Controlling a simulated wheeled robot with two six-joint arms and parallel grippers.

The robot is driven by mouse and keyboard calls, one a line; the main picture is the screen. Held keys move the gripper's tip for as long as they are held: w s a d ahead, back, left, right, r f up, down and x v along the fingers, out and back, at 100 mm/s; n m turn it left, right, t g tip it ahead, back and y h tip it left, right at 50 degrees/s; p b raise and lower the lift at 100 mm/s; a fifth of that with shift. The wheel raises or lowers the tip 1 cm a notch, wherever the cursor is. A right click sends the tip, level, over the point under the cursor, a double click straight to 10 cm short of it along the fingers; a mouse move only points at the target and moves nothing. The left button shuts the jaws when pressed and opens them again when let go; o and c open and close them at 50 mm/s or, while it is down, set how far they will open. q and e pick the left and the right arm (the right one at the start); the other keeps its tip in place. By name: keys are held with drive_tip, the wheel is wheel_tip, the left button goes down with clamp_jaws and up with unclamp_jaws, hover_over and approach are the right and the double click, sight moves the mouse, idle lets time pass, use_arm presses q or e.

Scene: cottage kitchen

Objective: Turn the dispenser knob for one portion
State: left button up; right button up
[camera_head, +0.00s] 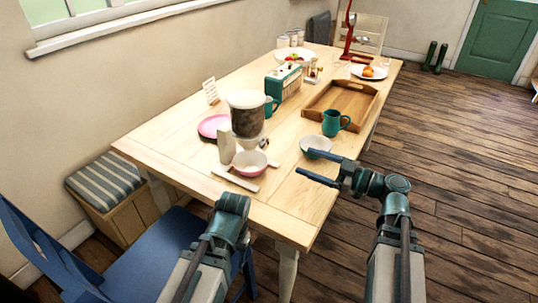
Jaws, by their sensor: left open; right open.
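The dispenser (248,121) stands upright near the front left of the wooden table, with a pale lid and a clear hopper of dark brown contents. The knob is too small to make out surely. My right gripper (327,167) is open and empty, right of the dispenser and apart from it, close to a pale bowl (316,147). My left arm ends in front of the table's near edge; its fingers are hidden.
Around the dispenser are a pink plate (212,127), a teal mug (331,123), a wooden tray (319,104) and a teal radio (283,83). A blue chair (150,270) stands at the near left. The table's front right corner is bare.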

sight(267, 145)
drive_tip(key=x, duration=1.3)
drive_tip(key=shift+w+a+r, duration=0.25)
clamp_jaws()
